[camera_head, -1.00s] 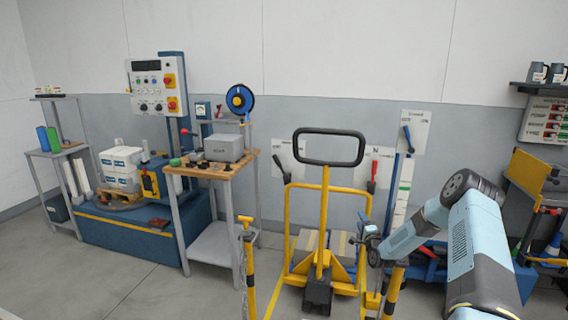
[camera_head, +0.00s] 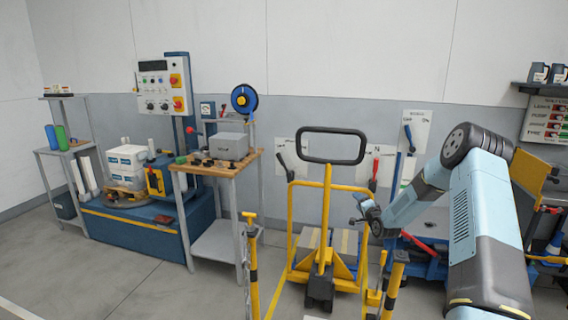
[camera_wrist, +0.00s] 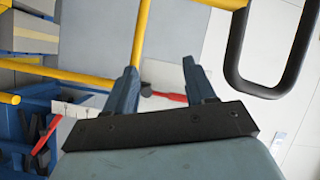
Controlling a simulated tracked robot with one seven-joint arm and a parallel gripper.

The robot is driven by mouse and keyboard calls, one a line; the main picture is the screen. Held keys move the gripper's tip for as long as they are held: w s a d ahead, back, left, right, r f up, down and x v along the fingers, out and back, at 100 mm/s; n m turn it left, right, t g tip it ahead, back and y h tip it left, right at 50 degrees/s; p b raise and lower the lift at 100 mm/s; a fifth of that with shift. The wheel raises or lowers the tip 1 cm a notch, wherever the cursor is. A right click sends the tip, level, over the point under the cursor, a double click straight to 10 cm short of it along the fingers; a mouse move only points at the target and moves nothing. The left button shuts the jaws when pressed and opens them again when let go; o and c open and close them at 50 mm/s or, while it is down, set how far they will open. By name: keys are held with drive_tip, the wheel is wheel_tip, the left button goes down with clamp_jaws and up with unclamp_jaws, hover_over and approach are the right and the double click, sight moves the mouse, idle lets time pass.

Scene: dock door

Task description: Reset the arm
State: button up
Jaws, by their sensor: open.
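My arm (camera_head: 465,215) stands at the right of the head view, bent, with its forearm slanting down to the left. My gripper (camera_head: 362,208) is small there, just right of the yellow pallet truck (camera_head: 325,240). In the wrist view my gripper (camera_wrist: 160,75) is open, its two blue-grey fingers apart with nothing between them. The truck's yellow bars and black loop handle (camera_wrist: 235,50) lie beyond the fingers. I cannot tell whether any part touches the truck.
A wooden-topped bench (camera_head: 215,168) with a grey box stands left of the truck. Behind it are a blue machine (camera_head: 135,225) and control panel (camera_head: 163,88). Yellow posts (camera_head: 252,265) stand in front. Wall levers (camera_head: 375,168) are behind the truck. Floor at the lower left is clear.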

drive_tip(key=s+a+r+n+g+h, duration=0.1)
drive_tip(key=s+a+r+n+g, duration=0.2)
drive_tip(key=r, duration=0.5)
drive_tip(key=s+a+r+n+g+h, duration=0.15)
drive_tip(key=s+r, duration=0.25)
drive_tip(key=r, duration=0.4)
drive_tip(key=s+a+r+n+g+h, duration=0.1)
drive_tip(key=s+r+n+g, duration=0.15)
drive_tip(key=s+r, duration=1.05)
drive_tip(key=s+a+r+n+g, duration=0.1)
drive_tip(key=s+n+g, duration=0.1)
drive_tip(key=s, duration=1.8)
drive_tip(key=s+a+r+n+g, duration=0.1)
drive_tip(key=s+a+n+g, duration=0.1)
drive_tip(key=s, duration=1.9)
drive_tip(key=shift+s, duration=0.2)
drive_tip(key=shift+c, duration=0.3)
